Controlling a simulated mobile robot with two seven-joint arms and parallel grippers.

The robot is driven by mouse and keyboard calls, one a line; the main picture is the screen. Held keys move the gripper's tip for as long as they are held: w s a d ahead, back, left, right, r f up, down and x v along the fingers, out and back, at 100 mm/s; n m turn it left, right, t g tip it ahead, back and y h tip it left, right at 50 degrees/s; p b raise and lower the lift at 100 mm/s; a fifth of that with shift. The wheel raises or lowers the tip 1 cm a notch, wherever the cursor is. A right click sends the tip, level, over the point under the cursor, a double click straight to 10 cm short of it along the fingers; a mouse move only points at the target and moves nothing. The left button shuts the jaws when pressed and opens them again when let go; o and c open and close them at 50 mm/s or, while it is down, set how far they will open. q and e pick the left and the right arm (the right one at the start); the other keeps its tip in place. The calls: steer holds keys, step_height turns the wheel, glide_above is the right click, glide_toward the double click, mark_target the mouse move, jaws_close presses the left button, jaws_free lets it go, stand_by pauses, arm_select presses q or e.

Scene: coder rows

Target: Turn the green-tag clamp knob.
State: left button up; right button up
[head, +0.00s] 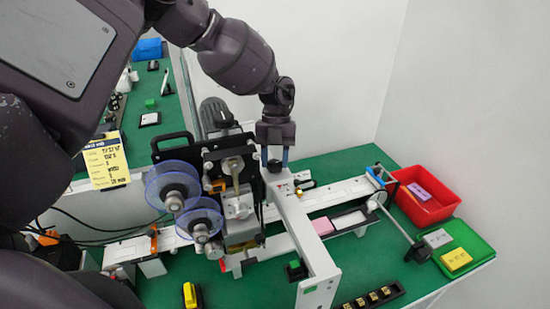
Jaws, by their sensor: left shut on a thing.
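My left gripper (275,158) reaches down from above at the back of the coder. Its two bluish fingertips are shut on a small dark clamp knob (274,166) at the back end of the white crossbar. The fingers partly hide this knob, and I cannot make out a tag colour on it. A dark block with a green top (296,268) stands beside that end, apart from my gripper. My right gripper is not in view.
The coder has two clear blue reels (173,184) at its left. A red bin (440,203) and a green tray (474,238) with small blocks stand at the right. A black strip with brass pieces (372,299) and a yellow-black item (190,296) lie in front.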

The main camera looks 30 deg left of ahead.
arm_select(q)
steer(key=shift+m, duration=0.4)
steer(key=m+y, duration=0.1)
steer(key=m, duration=0.2)
steer(key=shift+d+m+y, duration=0.1)
steer(key=shift+m+y, duration=0.2)
steer(key=shift+y, duration=0.1)
steer(key=m, duration=0.2)
steer(key=m+y, duration=0.1)
steer(key=m, duration=0.1)
steer(key=shift+d+y, duration=0.1)
steer(key=shift+y, duration=0.2)
steer(key=m+y, duration=0.1)
steer(key=m, duration=0.2)
steer(key=shift+d+t+b, duration=0.1)
steer(key=shift+t+b, duration=0.2)
steer(key=shift+b, duration=0.05)
steer(key=m, duration=0.2)
steer(key=shift+m+t+y+b, duration=0.3)
steer(key=shift+m+y+b, duration=0.05)
steer(key=shift+m+y, duration=0.05)
steer(key=shift+s+d+m+t+y+b, duration=0.1)
steer(key=shift+m+t+y+b, duration=0.4)
steer(key=shift+m, duration=1.4)
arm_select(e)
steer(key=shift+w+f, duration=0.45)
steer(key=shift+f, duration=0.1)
arm_select(q)
steer(key=o, duration=0.9)
